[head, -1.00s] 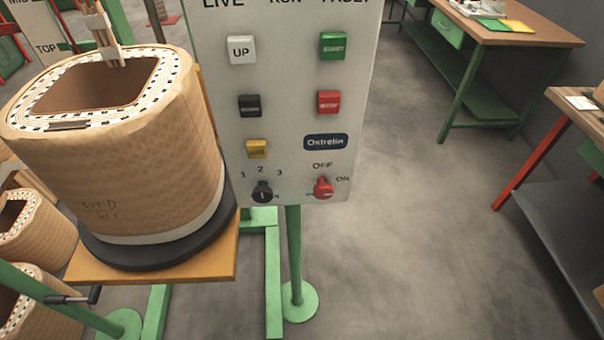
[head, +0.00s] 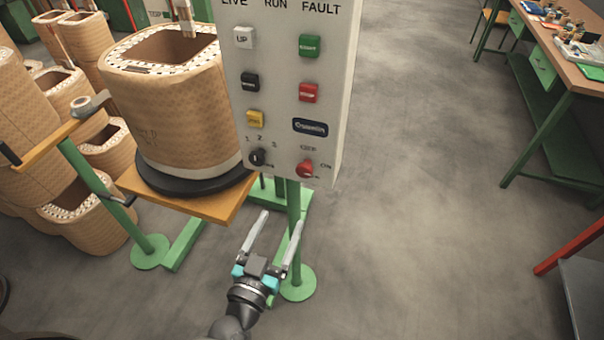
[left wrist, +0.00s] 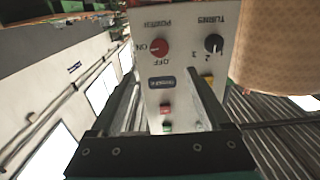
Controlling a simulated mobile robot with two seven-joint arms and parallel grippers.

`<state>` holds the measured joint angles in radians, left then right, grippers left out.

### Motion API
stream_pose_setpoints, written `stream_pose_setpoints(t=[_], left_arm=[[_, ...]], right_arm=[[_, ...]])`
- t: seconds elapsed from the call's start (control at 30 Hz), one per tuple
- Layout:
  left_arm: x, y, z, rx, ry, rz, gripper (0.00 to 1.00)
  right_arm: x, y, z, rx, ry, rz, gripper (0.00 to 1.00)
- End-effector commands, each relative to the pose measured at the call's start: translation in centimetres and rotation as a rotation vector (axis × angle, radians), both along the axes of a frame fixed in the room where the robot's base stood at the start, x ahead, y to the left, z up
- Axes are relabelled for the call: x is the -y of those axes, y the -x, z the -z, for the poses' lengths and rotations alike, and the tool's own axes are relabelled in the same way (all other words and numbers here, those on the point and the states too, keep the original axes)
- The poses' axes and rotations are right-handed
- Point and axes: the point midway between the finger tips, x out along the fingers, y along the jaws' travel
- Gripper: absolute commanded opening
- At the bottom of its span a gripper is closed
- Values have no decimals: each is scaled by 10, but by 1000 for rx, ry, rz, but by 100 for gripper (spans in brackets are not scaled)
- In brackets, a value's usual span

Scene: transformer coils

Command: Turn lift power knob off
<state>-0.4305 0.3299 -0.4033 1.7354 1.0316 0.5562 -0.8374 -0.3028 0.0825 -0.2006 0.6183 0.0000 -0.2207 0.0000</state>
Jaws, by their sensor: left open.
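The red power knob (head: 306,168) sits at the lower right of the grey control panel (head: 280,104), near the OFF and ON labels. Its pointer direction is too small to tell. My left gripper (head: 282,217) is open and empty, below and in front of the panel, with its two fingers pointing up toward the panel's lower edge. It is apart from the knob. In the left wrist view the panel appears upside down, with the red knob (left wrist: 159,48) beyond the open fingers (left wrist: 163,80). My right gripper is not in view.
A black three-position knob (head: 257,157) is left of the red one. Several coloured buttons sit above. A large coil (head: 170,105) on an orange platform stands left of the panel. A green post (head: 293,210) supports the panel. The floor to the right is clear up to a workbench.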

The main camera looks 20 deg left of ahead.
Motion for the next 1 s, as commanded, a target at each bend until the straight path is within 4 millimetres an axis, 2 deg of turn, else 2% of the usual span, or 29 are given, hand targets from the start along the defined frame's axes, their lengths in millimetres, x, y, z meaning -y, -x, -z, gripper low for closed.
stream_pose_setpoints(t=[0.17, 0.7, 1.0], left_arm=[[1, -27, 0, 3, -1, 1, 80], [5, -119, 1, 1, 0, 2, 80], [6, -143, 1, -2, -1, 3, 80]], right_arm=[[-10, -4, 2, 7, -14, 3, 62], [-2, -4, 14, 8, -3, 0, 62], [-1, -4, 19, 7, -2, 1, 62]])
